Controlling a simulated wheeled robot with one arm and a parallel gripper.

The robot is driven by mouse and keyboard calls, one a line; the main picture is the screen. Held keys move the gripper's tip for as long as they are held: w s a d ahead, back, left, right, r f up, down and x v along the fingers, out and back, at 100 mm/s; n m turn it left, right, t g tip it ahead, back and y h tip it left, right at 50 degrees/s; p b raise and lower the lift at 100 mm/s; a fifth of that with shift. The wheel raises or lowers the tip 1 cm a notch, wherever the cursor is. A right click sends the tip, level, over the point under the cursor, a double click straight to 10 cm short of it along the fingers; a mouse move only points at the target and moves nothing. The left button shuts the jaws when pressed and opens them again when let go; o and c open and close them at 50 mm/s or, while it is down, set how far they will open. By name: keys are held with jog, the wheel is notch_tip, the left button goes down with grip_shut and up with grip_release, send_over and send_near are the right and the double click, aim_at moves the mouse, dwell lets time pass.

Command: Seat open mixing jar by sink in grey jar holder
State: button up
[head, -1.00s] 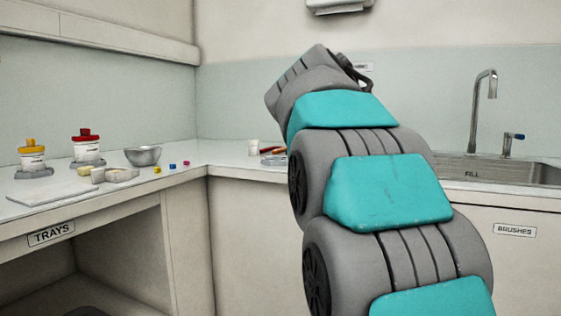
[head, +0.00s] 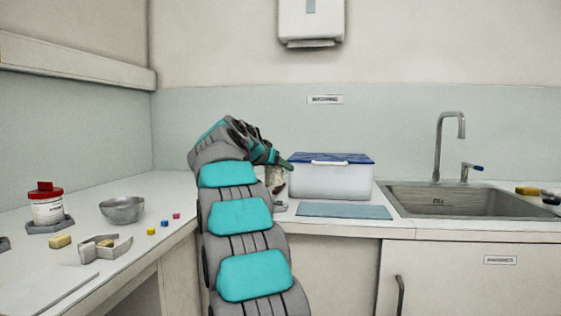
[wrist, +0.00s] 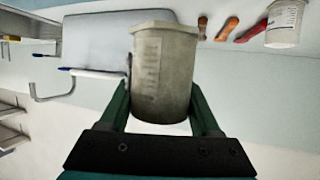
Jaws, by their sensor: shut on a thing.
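My gripper (head: 284,163) is above the back counter near the corner, to the left of the blue-lidded box, and is shut on the open mixing jar. In the wrist view the jar (wrist: 163,75) is a grey, cloudy cup with faint markings, between the two dark green fingers (wrist: 160,108). In the head view the jar (head: 276,181) is partly hidden by my arm. On the left counter, a grey open-sided holder (head: 118,246) has a small yellow block beside it. Another grey holder (head: 60,227) bears a red-lidded jar (head: 46,208).
A steel bowl (head: 122,209) and small coloured cubes (head: 164,224) stand on the left counter. The clear box (head: 330,178), a blue mat (head: 345,211) and the sink (head: 465,200) are to the right. A white cup (wrist: 284,25) and coloured-handled tools (wrist: 227,29) show in the wrist view.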

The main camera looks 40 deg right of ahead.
aim_at(268, 184)
jog(key=shift+w+f+b, duration=0.2)
jog(key=shift+f+b, duration=1.15)
jog(key=shift+f, duration=0.85)
jog(key=shift+f+b, duration=0.55)
jog(key=shift+b, duration=0.25)
jog(key=shift+f+b, duration=0.7)
jog(key=shift+b, duration=1.05)
dwell(0.9)
dwell(0.3)
jog(key=o, duration=1.4)
jog(key=shift+a, duration=0.1)
jog(key=v, duration=0.7)
jog(key=shift+s+a+r+b, duration=0.1)
jog(key=shift+s+a+b, duration=0.05)
jog(key=shift+b, duration=0.25)
jog(key=shift+a, duration=0.1)
